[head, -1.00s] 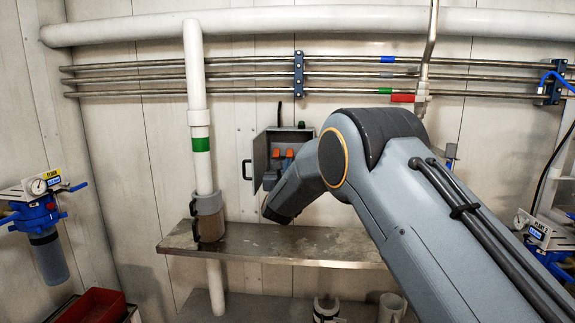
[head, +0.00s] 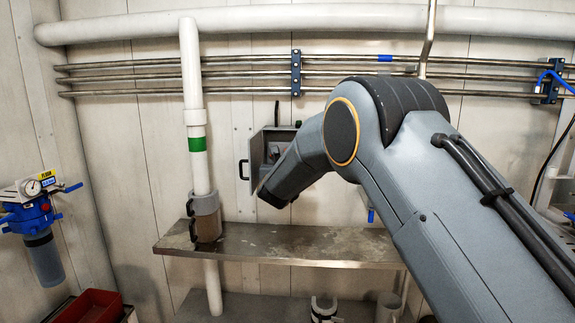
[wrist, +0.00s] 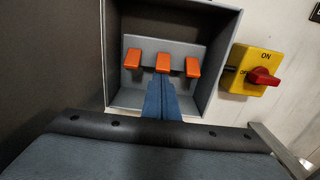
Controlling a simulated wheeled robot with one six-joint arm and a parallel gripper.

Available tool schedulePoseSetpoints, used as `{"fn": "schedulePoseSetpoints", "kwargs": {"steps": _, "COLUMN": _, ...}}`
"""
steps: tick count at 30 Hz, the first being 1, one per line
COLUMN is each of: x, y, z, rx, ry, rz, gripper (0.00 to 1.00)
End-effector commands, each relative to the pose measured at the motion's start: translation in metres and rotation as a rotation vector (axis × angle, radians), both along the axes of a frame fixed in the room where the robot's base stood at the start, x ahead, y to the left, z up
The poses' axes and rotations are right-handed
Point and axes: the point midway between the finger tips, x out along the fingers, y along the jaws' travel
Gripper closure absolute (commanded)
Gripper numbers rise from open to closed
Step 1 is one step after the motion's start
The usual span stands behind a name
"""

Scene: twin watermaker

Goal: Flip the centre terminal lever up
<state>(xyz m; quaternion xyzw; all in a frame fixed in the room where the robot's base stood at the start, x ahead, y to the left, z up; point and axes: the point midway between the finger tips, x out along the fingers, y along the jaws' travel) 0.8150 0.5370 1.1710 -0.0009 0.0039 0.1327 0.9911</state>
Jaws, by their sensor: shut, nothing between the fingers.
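The wrist view shows three orange levers in a row inside an open grey box (wrist: 117,97): the left lever (wrist: 132,59), the centre terminal lever (wrist: 162,62) and the right lever (wrist: 193,67). My gripper (wrist: 161,82) is shut and empty, its blue-grey fingers reaching into the box just below the centre lever. I cannot tell whether the fingertips touch it. In the head view the grey box (head: 284,131) is on the back wall, and my arm hides much of its inside, including the levers. The gripper's fingers are also hidden there.
The box's door (head: 244,165) stands open at its left. A yellow switch plate with a red knob (wrist: 263,77) is right of the box. A metal shelf (head: 280,245) runs below, and a white vertical pipe (head: 190,70) stands to the left.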

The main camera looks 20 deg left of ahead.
Motion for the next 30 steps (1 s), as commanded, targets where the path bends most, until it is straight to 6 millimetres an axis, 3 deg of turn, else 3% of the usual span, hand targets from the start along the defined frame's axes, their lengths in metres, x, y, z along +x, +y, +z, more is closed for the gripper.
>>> {"fn": "schedulePoseSetpoints", "kwargs": {"steps": 21, "x": -0.013, "y": 0.013, "z": 0.006, "rx": -0.021, "ry": 0.077, "rz": 0.018, "gripper": 1.0}}
{"fn": "schedulePoseSetpoints", "kwargs": {"steps": 30, "x": -0.012, "y": 0.008, "z": 0.015, "rx": -0.028, "ry": 0.114, "rz": 0.012, "gripper": 1.0}}
